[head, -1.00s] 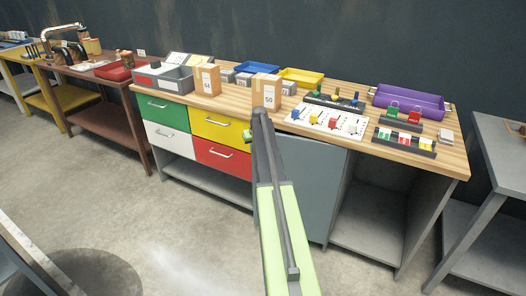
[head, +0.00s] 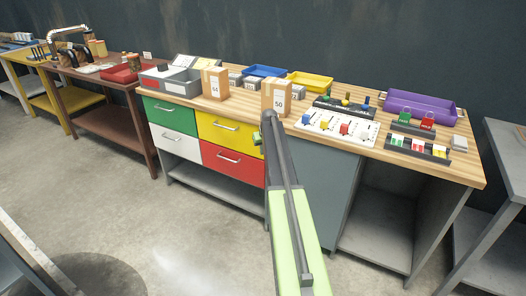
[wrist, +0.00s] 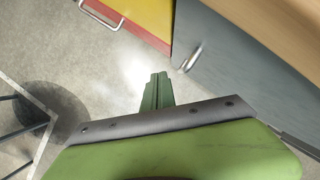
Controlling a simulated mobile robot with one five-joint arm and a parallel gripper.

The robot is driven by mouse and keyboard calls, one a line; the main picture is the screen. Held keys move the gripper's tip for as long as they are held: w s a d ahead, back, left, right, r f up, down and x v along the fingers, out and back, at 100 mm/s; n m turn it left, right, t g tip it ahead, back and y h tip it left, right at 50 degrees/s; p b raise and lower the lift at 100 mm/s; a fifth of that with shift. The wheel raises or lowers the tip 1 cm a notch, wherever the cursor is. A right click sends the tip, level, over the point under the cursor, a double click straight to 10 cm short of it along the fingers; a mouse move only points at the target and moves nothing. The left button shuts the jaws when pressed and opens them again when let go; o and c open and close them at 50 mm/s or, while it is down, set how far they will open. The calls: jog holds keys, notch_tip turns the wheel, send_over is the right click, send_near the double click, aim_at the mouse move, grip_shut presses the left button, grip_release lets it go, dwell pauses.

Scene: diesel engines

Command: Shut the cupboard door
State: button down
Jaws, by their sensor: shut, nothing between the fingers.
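The cupboard door (head: 325,190) is a grey-blue panel under the worktop, right of the red drawer. My arm covers its left part in the head view. In the wrist view the door (wrist: 245,75) fills the upper right, with its pale bar handle (wrist: 192,57) near the edge beside the red and yellow drawer fronts. I cannot tell for certain how far it stands open. My gripper (wrist: 157,77) is shut and empty, its green fingertips just left of the handle in the picture, with floor behind them. No contact with the door shows. In the head view my arm mostly hides the gripper.
The wooden worktop (head: 235,107) overhangs the door and carries boxes, trays and a white board with coloured parts. An open shelf bay (head: 380,220) lies right of the door. Drawers (head: 228,130) stand to the left. The floor (head: 190,225) in front is clear.

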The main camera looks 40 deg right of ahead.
jog(key=s+a+r+p, duration=0.3)
jog(key=a+r+p, duration=0.3)
jog(key=r+p, duration=0.3)
jog(key=shift+a+r, duration=0.2)
